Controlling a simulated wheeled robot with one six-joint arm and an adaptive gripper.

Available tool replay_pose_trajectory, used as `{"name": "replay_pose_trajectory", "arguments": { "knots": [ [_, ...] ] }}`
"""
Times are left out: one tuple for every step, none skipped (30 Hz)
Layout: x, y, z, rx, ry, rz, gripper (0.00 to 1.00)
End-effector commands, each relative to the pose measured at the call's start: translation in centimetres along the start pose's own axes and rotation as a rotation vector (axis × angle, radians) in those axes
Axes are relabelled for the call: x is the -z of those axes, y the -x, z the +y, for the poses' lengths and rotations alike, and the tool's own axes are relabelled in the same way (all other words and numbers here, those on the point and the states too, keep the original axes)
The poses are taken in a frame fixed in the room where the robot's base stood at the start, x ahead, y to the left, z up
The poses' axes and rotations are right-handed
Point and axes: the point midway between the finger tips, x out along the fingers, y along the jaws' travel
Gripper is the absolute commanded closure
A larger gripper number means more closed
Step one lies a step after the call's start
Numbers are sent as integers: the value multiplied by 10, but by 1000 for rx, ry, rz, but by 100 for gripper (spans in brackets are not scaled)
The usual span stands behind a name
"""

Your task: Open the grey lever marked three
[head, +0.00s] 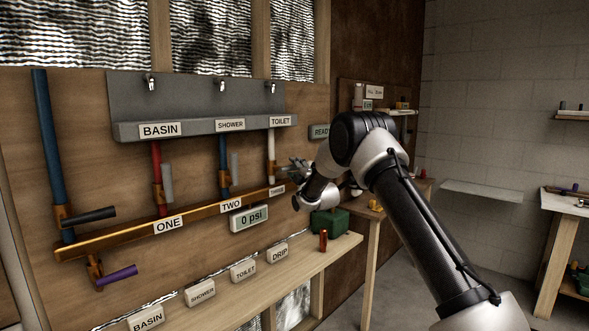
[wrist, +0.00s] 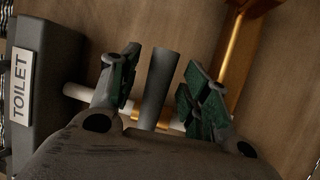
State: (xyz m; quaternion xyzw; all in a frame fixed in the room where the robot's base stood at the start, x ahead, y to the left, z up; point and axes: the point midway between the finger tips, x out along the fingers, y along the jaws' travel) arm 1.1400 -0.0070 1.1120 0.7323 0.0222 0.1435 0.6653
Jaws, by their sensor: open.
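The grey lever marked three (wrist: 160,82) shows in the wrist view as a plain grey bar, crossing the line of the white pipe (wrist: 80,92) in the picture. My gripper (wrist: 160,84) is open, with one green-padded finger on each side of the lever. I see small gaps between the pads and the lever; the lever's lower end is hidden by my gripper. In the head view my gripper (head: 297,168) is at the white pipe (head: 271,158) under the TOILET sign (head: 281,121), just above the THREE label (head: 277,190), and mostly hides the lever.
Grey levers one (head: 168,184) and two (head: 234,165) stand beside the red and blue pipes. A copper manifold (head: 130,235) runs below, with a 0 psi display (head: 249,219). A black lever (head: 90,215) and purple lever (head: 117,275) are at left. A wooden bench (head: 250,285) lies below.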

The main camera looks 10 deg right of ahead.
Motion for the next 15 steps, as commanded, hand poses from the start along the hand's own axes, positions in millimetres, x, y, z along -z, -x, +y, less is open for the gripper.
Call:
{"name": "replay_pose_trajectory", "arguments": {
  "knots": [
    [0, -6, 0, -2, 0, 0, 53],
    [0, -8, 0, -1, 0, 0, 53],
    [0, -11, 0, 0, -1, 0, 53],
    [0, -12, 0, 0, -1, 0, 53],
    [0, -13, 0, 0, -1, 0, 53],
    [0, -14, 0, 0, -1, 0, 53],
    [0, -14, 0, 0, -1, 0, 53],
    [0, -15, 0, 0, -1, 0, 53],
    [0, -15, 0, 0, -1, 0, 53],
    [0, -14, 0, 0, -1, 0, 53],
    [0, -14, 0, 0, -1, 0, 53],
    [0, -14, 0, 0, -1, 0, 53],
    [0, -14, 0, 0, -1, 0, 57],
    [0, -14, 0, 0, -1, 0, 62],
    [0, -14, 0, 0, -1, 0, 70]
  ]
}}
